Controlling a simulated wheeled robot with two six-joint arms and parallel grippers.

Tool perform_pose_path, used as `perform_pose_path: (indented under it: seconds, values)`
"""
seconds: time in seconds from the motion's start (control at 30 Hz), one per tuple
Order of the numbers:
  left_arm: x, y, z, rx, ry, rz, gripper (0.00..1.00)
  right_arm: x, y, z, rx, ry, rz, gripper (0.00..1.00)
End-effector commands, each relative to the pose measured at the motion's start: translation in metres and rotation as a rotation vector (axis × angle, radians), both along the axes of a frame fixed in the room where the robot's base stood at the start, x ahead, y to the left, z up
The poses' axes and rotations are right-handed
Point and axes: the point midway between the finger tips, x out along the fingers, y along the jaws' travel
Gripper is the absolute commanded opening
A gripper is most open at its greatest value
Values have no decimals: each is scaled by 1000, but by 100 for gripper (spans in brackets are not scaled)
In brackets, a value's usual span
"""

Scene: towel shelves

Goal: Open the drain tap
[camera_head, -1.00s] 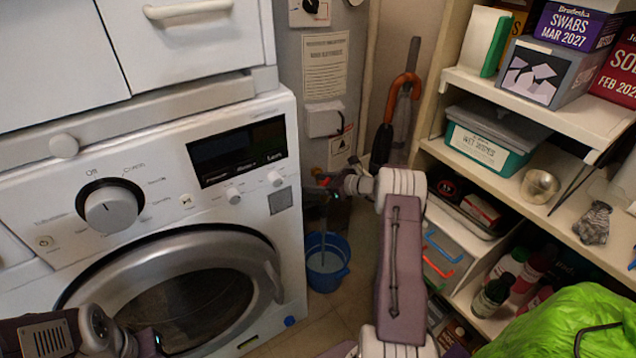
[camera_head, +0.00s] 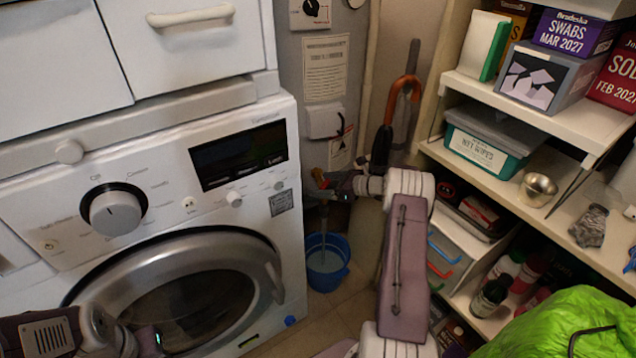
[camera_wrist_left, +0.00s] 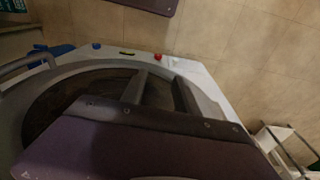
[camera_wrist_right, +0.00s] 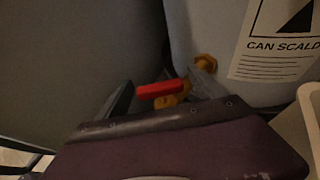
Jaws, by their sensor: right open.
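The drain tap shows in the right wrist view as a red lever (camera_wrist_right: 160,89) on a brass body (camera_wrist_right: 172,101), low on a pale tank. The lever lies nearly level across the picture. My right gripper (camera_wrist_right: 163,92) is open, its fingers on either side of the lever; I cannot tell whether they touch it. In the head view my right gripper (camera_head: 326,186) is at the tap, largely hiding it. A blue bucket (camera_head: 327,280) stands on the floor below, with a thin pale streak running down into it. My left gripper (camera_wrist_left: 160,92) is open and empty before the washer.
The washing machine (camera_head: 170,215) fills the left. Shelves (camera_head: 560,120) with boxes and bottles stand at the right. A green bag (camera_head: 570,325) is at the lower right.

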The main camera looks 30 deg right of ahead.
Motion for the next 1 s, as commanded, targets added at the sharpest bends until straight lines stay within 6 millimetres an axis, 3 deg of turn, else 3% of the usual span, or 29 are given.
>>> perform_pose_path:
  seconds: [0.03,0.2,0.43,0.87,0.93,1.0]
  values:
    - [0,0,12,0,0,0,36,-9,-8,11,1,2,-5,78]
    - [0,0,24,0,0,0,36,-37,-24,23,0,0,-3,78]
    - [0,0,27,0,0,0,36,-52,-32,26,0,0,0,78]
    - [0,0,27,0,0,0,36,-51,-32,25,-1,0,0,78]
    - [0,0,26,0,0,0,36,-52,-26,26,-6,6,18,78]
    - [0,0,24,0,0,0,36,-59,-5,27,-27,28,89,78]
